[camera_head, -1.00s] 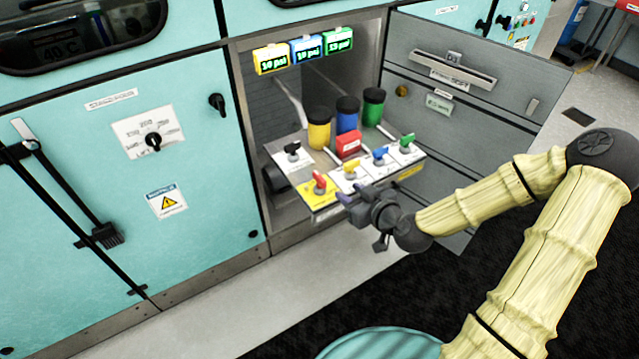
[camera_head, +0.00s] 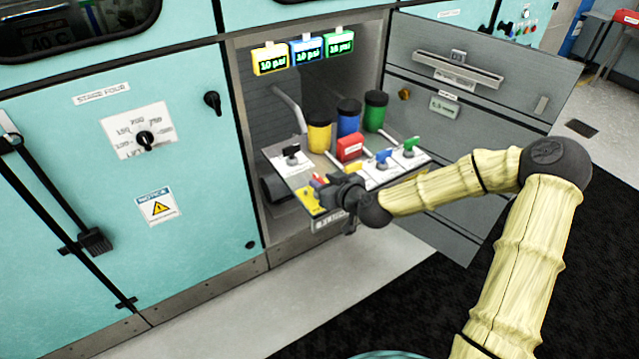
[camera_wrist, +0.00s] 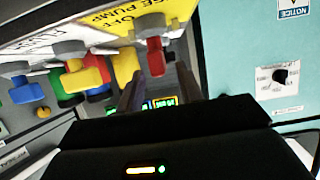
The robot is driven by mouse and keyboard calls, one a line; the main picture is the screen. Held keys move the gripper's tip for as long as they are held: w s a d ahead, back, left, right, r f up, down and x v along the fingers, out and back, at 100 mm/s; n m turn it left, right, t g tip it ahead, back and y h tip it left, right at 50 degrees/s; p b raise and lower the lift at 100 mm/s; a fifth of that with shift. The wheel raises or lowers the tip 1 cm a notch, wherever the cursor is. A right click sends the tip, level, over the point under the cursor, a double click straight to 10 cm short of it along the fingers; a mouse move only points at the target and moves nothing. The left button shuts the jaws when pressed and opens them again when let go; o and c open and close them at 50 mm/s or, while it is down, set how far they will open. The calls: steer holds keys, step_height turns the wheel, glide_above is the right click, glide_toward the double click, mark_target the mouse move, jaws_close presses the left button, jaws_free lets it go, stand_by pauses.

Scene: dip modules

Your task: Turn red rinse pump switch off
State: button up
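The red rinse pump switch (camera_wrist: 155,57) sits on a yellow label plate (camera_wrist: 127,22) with "OFF" and "PUMP" lettering in the wrist view. In the head view the red switch (camera_head: 320,180) is at the panel's front left corner, partly hidden by my gripper (camera_head: 326,184). In the wrist view my gripper (camera_wrist: 158,92) is open, with one finger to each side of the red handle's line. The handle tip shows in the gap between the fingers, and I cannot tell whether they touch it.
Yellow (camera_wrist: 80,75), green (camera_wrist: 65,97) and blue (camera_wrist: 26,92) switches stand in a row beside the red one. A red box (camera_head: 350,147) and yellow, blue (camera_head: 349,115) and green canisters stand behind. An open grey door (camera_head: 470,110) is to the right.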

steer(key=shift+x, duration=1.3)
jaws_close()
